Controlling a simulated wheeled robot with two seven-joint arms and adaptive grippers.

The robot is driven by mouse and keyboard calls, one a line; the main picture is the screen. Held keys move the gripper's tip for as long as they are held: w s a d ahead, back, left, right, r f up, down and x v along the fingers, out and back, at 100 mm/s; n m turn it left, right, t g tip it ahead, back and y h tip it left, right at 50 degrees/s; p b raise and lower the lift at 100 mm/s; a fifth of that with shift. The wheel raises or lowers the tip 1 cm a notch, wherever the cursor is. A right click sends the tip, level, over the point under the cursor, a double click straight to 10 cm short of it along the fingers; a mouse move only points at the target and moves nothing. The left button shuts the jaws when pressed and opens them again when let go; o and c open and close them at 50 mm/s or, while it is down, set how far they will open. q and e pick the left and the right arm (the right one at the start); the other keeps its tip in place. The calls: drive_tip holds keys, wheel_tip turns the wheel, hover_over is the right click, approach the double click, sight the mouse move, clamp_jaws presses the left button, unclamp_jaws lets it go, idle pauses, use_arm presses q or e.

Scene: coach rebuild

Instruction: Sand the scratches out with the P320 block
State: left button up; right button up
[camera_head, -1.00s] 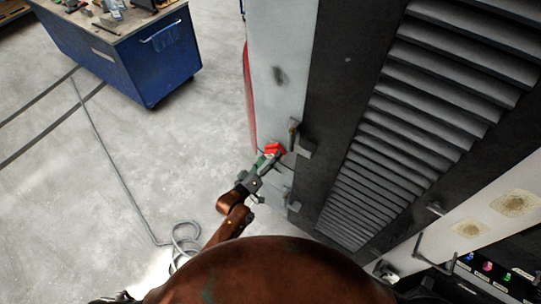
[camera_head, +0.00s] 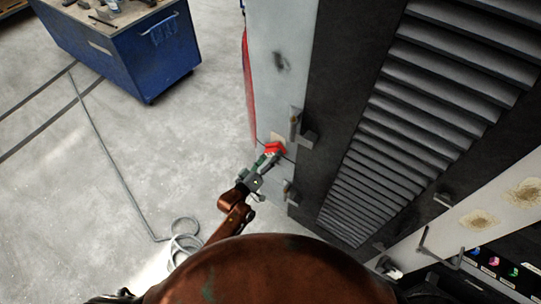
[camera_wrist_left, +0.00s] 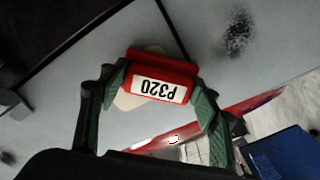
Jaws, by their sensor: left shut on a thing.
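The red P320 block (camera_head: 272,148) is in my left gripper (camera_head: 268,155), low on a pale panel (camera_head: 262,100). In the left wrist view the gripper (camera_wrist_left: 155,100) is shut on the block (camera_wrist_left: 160,78), its label facing the camera. The block is at the panel's face; I cannot tell whether it touches. A beige patch (camera_head: 278,138) shows at the block's edge and behind it in the wrist view (camera_wrist_left: 128,100). A dark scuffed mark (camera_head: 281,62) is higher on the panel, also in the wrist view (camera_wrist_left: 238,33). My right gripper is not in view.
A bracket (camera_head: 299,128) sticks out just beside the block, with another (camera_head: 289,192) below. A dark louvred section (camera_head: 430,90) lies right. Two tan patches (camera_head: 478,220) mark another pale strip. A blue cart (camera_head: 125,55) stands left; a hose (camera_head: 183,238) lies on open floor.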

use_arm(q)
wheel_tip(320, 180, down, 2)
drive_tip(key=shift+f+b, duration=0.15)
drive_tip(key=shift+b, duration=0.55)
drive_tip(key=shift+p+v, duration=1.15)
drive_tip(key=shift+v, duration=1.8)
